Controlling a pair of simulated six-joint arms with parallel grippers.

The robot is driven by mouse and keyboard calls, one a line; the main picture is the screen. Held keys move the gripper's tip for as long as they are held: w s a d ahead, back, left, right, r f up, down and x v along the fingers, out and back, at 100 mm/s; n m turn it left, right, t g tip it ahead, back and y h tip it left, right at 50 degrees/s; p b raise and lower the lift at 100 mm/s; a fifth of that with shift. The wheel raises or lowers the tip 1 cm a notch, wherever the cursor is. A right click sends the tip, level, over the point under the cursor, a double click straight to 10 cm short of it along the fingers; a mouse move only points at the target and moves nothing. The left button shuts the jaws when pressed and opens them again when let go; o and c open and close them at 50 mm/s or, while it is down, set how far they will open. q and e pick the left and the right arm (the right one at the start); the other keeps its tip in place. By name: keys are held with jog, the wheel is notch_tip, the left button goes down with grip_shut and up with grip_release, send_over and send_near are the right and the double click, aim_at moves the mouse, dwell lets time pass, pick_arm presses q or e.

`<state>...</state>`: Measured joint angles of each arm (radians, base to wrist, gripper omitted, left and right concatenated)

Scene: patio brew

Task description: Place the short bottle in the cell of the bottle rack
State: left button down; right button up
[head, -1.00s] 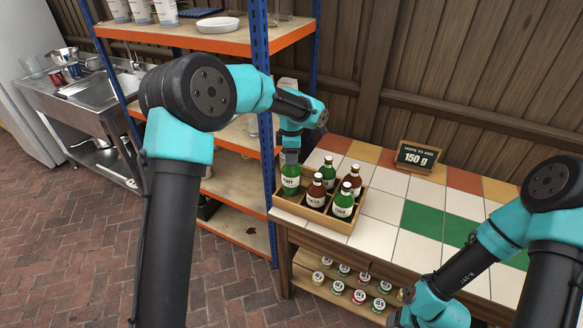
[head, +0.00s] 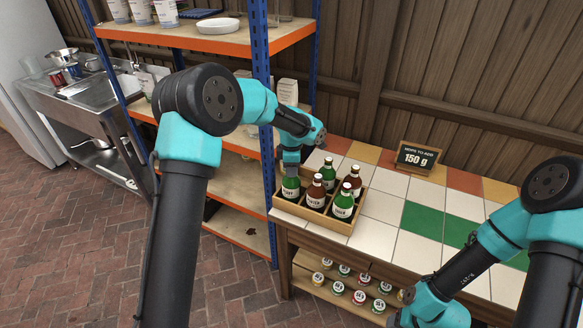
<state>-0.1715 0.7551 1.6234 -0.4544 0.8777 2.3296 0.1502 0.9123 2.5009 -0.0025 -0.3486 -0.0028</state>
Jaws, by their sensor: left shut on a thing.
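The short bottle (head: 290,190) is green with a white label. My left gripper (head: 291,171) is shut on its top from above and holds it upright. The bottle is at the left end of the wooden bottle rack (head: 314,217), and its lower part is hidden behind the near wall of the rack, so it appears to be within the left front cell. I cannot tell whether its base touches the rack floor. Two brown bottles and two other green bottles, such as the front green one (head: 343,204), stand in the other cells. My right gripper's fingers are out of view.
The rack stands at the left end of the tiled counter (head: 385,205). A small sign reading 150 g (head: 417,157) is at the back. A blue shelf post (head: 265,150) rises close to the left of the rack. Several capped jars (head: 338,287) sit on the lower shelf.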

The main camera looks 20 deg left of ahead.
pick_arm(q)
jog(key=c, duration=0.8)
grip_release()
notch_tip(320, 180, up, 12)
jog(key=shift+r, duration=0.15)
